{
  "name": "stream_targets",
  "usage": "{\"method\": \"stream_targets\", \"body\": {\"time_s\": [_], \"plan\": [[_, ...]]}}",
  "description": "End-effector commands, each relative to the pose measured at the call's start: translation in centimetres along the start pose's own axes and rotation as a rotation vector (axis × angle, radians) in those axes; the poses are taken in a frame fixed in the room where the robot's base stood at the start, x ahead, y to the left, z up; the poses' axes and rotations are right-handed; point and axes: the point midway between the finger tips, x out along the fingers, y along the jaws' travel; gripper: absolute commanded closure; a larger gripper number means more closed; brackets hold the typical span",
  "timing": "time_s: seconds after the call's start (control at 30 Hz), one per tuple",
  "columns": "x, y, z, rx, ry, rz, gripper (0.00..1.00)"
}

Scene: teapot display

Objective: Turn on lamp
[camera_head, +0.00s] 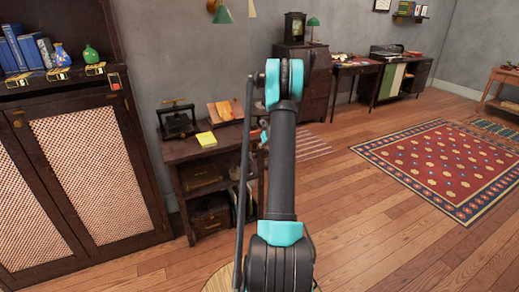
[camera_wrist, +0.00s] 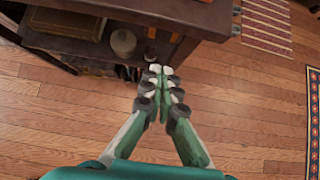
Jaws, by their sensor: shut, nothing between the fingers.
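Two green lampshades show in the head view. One lamp (camera_head: 222,15) is on the wall at the top, partly cut off by the picture's edge. Another green lamp (camera_head: 313,22) stands on a dark cabinet further back. I cannot tell whether either is lit. My gripper (camera_wrist: 161,72) is shut and empty in the wrist view, pointing past the edge of a dark wooden table over the floor. It is well apart from both lamps. In the head view my arm hides most of it.
A small dark table (camera_head: 190,153) with a black press (camera_head: 178,120) and yellow notes (camera_head: 207,139) stands left of my arm. A tall cabinet (camera_head: 60,98) fills the left. A red rug (camera_head: 440,165) lies on open wooden floor at right.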

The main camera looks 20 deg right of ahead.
Motion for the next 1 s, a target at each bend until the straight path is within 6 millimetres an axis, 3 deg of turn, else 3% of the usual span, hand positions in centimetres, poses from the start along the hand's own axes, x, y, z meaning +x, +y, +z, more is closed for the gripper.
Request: {"method": "stream_targets", "body": {"time_s": [0.2,0.4,0.77,1.0], "plan": [[-3.4,0.0,0.2,0.000,0.000,0.000,1.00],[-4.6,0.0,0.2,0.000,0.001,0.000,1.00],[-4.7,0.0,0.2,0.000,0.002,0.000,1.00],[-4.1,0.2,-0.9,0.000,0.057,-0.001,1.00]]}}
